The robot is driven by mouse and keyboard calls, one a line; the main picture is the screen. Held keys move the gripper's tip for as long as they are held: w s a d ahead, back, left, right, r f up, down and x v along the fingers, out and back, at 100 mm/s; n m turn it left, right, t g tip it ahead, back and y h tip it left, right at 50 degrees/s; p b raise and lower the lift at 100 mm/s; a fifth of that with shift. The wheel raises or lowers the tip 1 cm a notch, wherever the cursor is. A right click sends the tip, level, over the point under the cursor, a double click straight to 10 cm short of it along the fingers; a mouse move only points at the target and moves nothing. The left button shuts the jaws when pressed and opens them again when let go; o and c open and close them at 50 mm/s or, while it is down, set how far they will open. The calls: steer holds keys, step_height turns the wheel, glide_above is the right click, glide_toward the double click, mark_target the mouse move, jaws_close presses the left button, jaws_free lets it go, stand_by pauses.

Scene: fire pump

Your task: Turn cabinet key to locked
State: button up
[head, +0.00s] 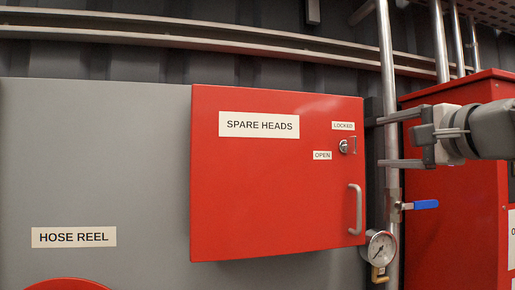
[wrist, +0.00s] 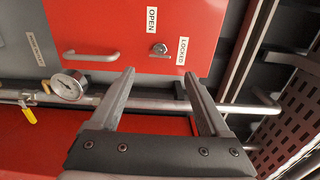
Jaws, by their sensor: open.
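The red cabinet (head: 270,190) labelled SPARE HEADS hangs in the middle of the head view. Its silver key lock (head: 345,147) is near the door's upper right. A LOCKED label (head: 343,126) sits above the lock and an OPEN label (head: 322,155) to its lower left. I cannot tell which label the small key points to. My gripper (head: 380,143) is open and empty to the right of the lock, its fingers pointing left toward the cabinet's side of the view. In the wrist view the lock (wrist: 159,48) shows beyond and between the open fingertips, apart from them.
A grey door handle (head: 355,209) sticks out below the lock. A pressure gauge (head: 380,247), a vertical pipe (head: 391,80) and a blue valve lever (head: 425,204) are close on the right. A red box (head: 450,215) stands behind my gripper. The space before the cabinet door looks clear.

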steer(key=s+d, duration=0.1)
steer(key=s, duration=0.6)
steer(key=shift+s+d, duration=0.2)
steer(key=a+f+n+g+p, duration=0.1)
steer(key=a+f+n+g, duration=0.3)
steer(key=f, duration=0.5)
steer(key=a+f+n+g+p, duration=0.1)
steer(key=a+f+n+g, duration=0.15)
steer(key=a+f, duration=0.5)
steer(key=s+a+f+n+g+h, duration=0.1)
steer(key=s+f+n, duration=0.3)
steer(key=f, duration=0.7)
steer(key=s+a+f+n+g+h+p, duration=0.1)
steer(key=s+f+n+g, duration=0.3)
steer(key=f, duration=0.6)
steer(key=shift+s+a+f+n+h, duration=0.25)
steer(key=shift+s+f+n+h, duration=0.15)
steer(key=shift+s+n+h, duration=0.35)
steer(key=shift+g, duration=0.25)
